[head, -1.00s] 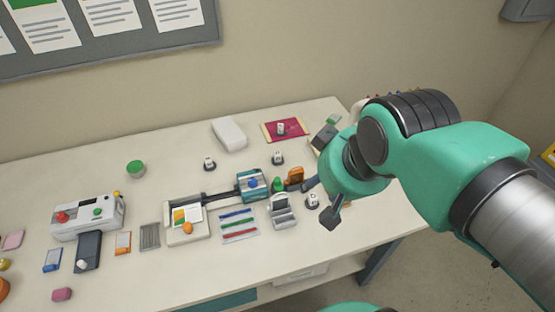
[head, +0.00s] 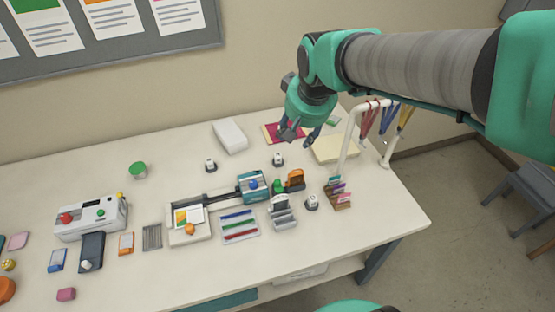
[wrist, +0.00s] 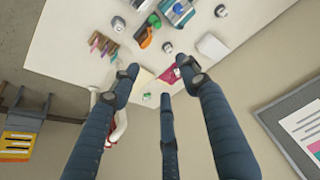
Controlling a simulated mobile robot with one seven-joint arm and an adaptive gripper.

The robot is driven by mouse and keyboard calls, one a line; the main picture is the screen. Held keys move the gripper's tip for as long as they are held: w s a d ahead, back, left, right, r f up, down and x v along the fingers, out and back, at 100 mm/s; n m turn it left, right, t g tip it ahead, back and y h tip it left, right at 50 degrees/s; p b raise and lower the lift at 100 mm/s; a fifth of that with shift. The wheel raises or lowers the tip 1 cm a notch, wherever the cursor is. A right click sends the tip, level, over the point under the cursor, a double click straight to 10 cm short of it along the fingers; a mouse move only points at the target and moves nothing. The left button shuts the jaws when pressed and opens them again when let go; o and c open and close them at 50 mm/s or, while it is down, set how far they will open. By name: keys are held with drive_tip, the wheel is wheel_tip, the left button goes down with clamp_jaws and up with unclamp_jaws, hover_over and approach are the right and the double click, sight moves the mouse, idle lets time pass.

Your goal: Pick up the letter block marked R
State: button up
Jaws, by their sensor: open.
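Small white letter blocks on dark bases stand on the table: one at the back left (head: 210,165), one in the middle (head: 278,160) and one at the front right (head: 312,203). Their letters are too small to read, so I cannot tell which is R. My gripper (head: 298,133) is open and empty above the crimson mat (head: 270,131) at the back of the table. The block that stood on that mat earlier is hidden behind my gripper in the head view. In the wrist view, my gripper's fingers (wrist: 160,80) spread over the mat (wrist: 168,75).
A white lanyard stand (head: 349,140) rises to the right of my gripper, beside a cream pad (head: 335,149). A white box (head: 230,136) lies to the left. A small rack of coloured cards (head: 338,194) and a trimmer (head: 188,222) stand nearer the front.

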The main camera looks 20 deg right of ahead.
drive_tip(key=w+d+f+p, duration=0.1)
drive_tip(key=w+f, duration=0.3)
drive_tip(key=w, duration=0.3)
drive_tip(key=w+d+f+p, duration=0.1)
drive_tip(key=w+f, duration=0.4)
drive_tip(key=w, duration=0.3)
drive_tip(key=w+d+f+p, duration=0.1)
drive_tip(key=w+f, duration=0.4)
drive_tip(key=f, duration=0.4)
drive_tip(key=w+d+f+g+p, duration=0.1)
drive_tip(key=w+f, duration=0.5)
drive_tip(key=f, duration=0.2)
drive_tip(key=shift+d+f+m, duration=0.15)
drive_tip(key=shift+f+m, duration=0.2)
drive_tip(key=shift+m, duration=0.05)
drive_tip(key=shift+w+f, duration=0.1)
hover_over(278, 155)
drive_tip(key=s, duration=0.2)
wheel_tip(278, 155, down, 8)
drive_tip(key=shift+w, duration=0.2)
drive_tip(key=shift+f, duration=0.1)
drive_tip(key=shift+b+x, duration=0.35)
drive_tip(key=shift+x, duration=2.15)
drive_tip(key=shift+s, duration=0.15)
drive_tip(key=shift+c, duration=0.6)
